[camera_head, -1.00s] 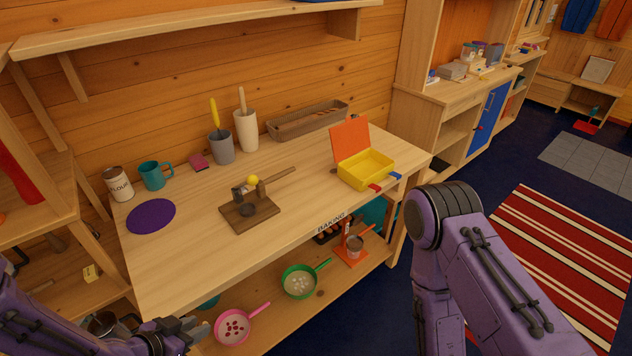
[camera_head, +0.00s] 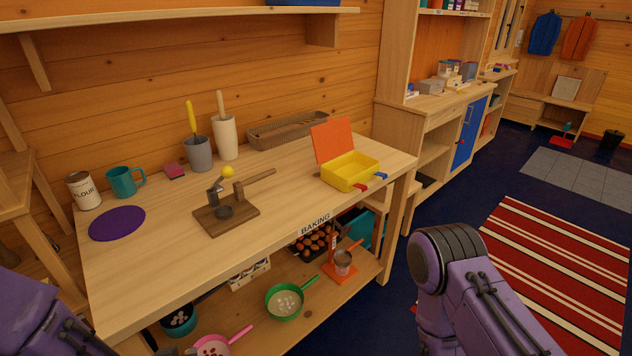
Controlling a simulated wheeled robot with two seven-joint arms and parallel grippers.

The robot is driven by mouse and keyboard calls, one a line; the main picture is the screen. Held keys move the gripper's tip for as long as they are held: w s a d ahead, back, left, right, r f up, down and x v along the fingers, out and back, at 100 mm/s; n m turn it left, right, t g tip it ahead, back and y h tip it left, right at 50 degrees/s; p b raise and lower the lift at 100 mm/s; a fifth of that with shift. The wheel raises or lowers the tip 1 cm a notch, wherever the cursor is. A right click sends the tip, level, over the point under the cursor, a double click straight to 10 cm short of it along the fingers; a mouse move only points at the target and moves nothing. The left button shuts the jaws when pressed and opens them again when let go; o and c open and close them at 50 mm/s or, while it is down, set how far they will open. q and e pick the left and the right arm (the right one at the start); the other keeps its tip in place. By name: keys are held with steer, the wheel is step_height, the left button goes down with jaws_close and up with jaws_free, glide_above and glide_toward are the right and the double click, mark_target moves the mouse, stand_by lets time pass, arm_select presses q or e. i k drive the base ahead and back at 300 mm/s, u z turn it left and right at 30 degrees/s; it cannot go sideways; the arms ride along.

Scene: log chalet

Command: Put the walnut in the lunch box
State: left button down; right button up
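The lunch box (camera_head: 343,176) is yellow and stands on the right part of the workbench, with its orange lid (camera_head: 332,140) open and upright at the back. Its visible inside looks empty. I cannot make out a walnut for certain. A lever press (camera_head: 222,196) with a yellow knob stands on a dark wooden board mid-bench; I cannot tell whether its small dark cup holds anything. Several brown round things (camera_head: 316,240) lie in a dark tray on the lower shelf, too small to identify. Only my arms show at the lower left and right; both grippers are out of view.
A purple mat (camera_head: 117,223), flour can (camera_head: 83,190), teal mug (camera_head: 124,181), grey pot (camera_head: 199,153), white pot (camera_head: 225,137) and long basket (camera_head: 288,130) stand on the bench (camera_head: 290,205). A green pan (camera_head: 285,301) and pink pan (camera_head: 214,345) are on the shelf below.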

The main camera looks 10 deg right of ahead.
mark_target(350, 175)
steer(key=z, duration=2.1)
steer(key=i, duration=3.2)
steer(key=u, duration=3.1)
